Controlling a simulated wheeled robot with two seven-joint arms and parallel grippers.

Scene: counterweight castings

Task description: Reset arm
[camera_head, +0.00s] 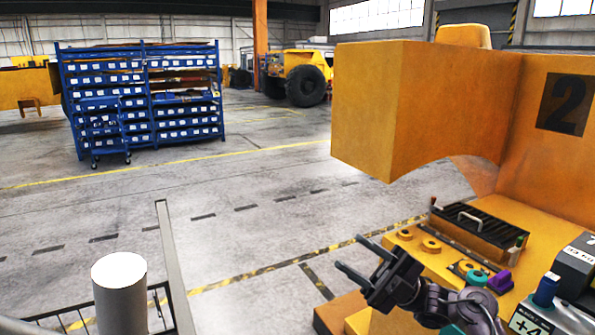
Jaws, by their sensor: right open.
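My right gripper (358,262) shows at the lower middle of the head view. It is dark, with two fingers spread apart and pointing left, and nothing is between them. Its arm comes in from the bottom right, over the edge of the yellow casting (545,222). The gripper is to the left of the parts on the casting's ledge and appears clear of them. My left gripper is not in the view.
The ledge holds a black grated tray (478,232), orange rings (431,245), a teal ring (477,278), a purple block (499,281) and a box with a blue knob (546,290). A white post (121,295) and railing stand lower left. Blue shelving (140,100) is far off across open floor.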

